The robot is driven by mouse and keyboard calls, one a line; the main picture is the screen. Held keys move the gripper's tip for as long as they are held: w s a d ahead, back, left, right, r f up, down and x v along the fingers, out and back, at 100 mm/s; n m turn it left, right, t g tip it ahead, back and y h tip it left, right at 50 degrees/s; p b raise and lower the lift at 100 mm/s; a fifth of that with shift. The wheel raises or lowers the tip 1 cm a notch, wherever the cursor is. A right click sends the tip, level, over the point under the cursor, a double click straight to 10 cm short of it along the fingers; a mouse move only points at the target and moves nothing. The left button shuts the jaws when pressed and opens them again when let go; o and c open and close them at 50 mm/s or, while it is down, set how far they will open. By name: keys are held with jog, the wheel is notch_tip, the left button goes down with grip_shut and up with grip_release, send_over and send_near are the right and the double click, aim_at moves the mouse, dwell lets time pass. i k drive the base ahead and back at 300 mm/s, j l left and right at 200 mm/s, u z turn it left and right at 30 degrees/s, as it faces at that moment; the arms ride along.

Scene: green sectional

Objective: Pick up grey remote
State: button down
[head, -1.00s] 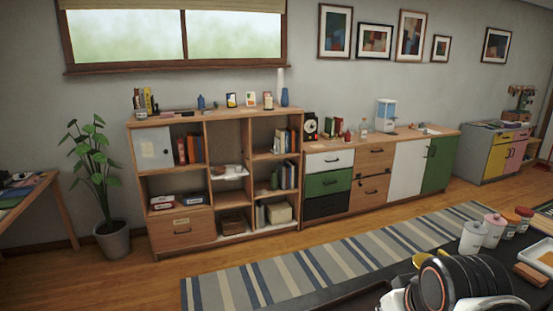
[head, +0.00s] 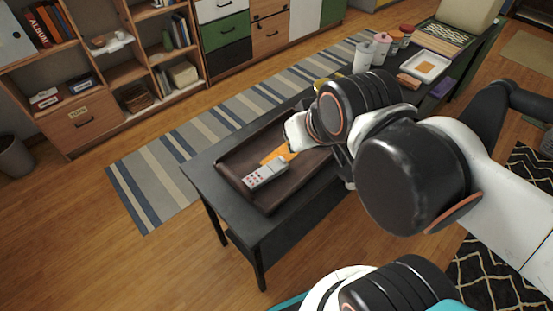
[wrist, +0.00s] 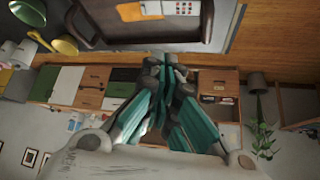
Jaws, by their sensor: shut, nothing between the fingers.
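The grey remote (head: 265,175), pale with red and dark buttons, lies in the left part of a dark brown tray (head: 240,150) on a black table (head: 215,190). In the wrist view the remote (wrist: 183,8) shows at the top edge, partly cut off. My gripper (wrist: 168,85) has teal-sided fingers that are together and empty, apart from the remote. In the head view my arm hides the fingers and covers the tray's right part.
An orange item (head: 278,154) lies in the tray beside the remote. Canisters (head: 372,50) and a white tray (head: 427,65) stand farther along the table. A wooden shelf (head: 125,72) is across the striped rug (head: 190,140). Open floor lies left of the table.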

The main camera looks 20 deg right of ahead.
aim_at(255, 181)
jog(key=l+u, duration=0.15)
jog(key=l, duration=0.25)
jog(key=k+l+u, duration=0.15)
jog(key=l, duration=0.25)
jog(key=l+u, duration=0.15)
jog(key=l, duration=0.3)
jog(key=k+l+u, duration=0.15)
jog(key=l, duration=0.2)
jog(key=k+l+u, duration=0.15)
jog(key=l, duration=0.25)
jog(key=i, duration=0.05)
